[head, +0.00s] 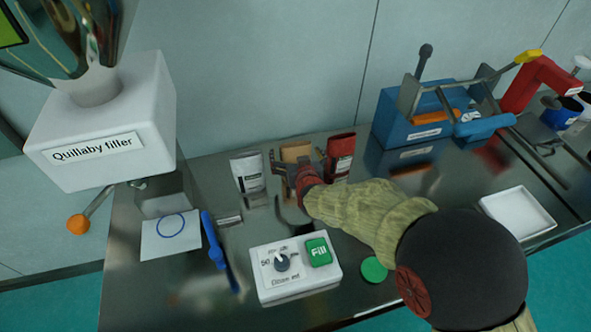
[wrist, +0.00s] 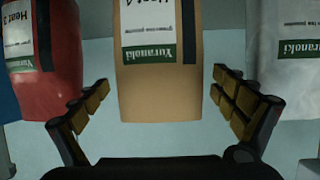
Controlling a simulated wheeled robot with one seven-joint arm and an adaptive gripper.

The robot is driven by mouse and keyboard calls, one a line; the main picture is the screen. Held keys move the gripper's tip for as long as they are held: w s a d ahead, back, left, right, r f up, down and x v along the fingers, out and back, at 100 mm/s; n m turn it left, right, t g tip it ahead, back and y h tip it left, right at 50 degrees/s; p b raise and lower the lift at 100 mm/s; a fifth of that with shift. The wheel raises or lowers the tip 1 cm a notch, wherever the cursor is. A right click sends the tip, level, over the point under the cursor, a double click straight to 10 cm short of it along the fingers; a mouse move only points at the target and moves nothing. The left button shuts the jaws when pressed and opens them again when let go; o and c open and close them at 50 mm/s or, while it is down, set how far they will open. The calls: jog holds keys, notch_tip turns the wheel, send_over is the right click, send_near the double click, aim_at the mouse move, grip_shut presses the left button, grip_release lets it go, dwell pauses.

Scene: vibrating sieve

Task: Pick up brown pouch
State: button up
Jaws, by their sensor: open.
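The brown pouch (head: 295,151) stands on the metal counter between a white pouch (head: 247,173) and a red pouch (head: 341,155). In the head view my gripper (head: 292,168) is in front of it and hides its lower part. In the wrist view the brown pouch (wrist: 160,60) is centred, with a white label and a green band. My gripper (wrist: 160,108) is open, with one finger on each side of the pouch's lower end as pictured. I see gaps between both fingers and the pouch.
The red pouch (wrist: 45,50) and white pouch (wrist: 283,60) flank the fingers closely. A control box with a green Fill button (head: 319,252) and a blue tool (head: 214,250) lie in front. A blue machine (head: 415,120) and white tray (head: 517,214) are at right; the Quillaby filler (head: 100,120) is at left.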

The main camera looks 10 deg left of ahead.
jog(key=shift+c, duration=1.2)
jog(key=c, duration=1.3)
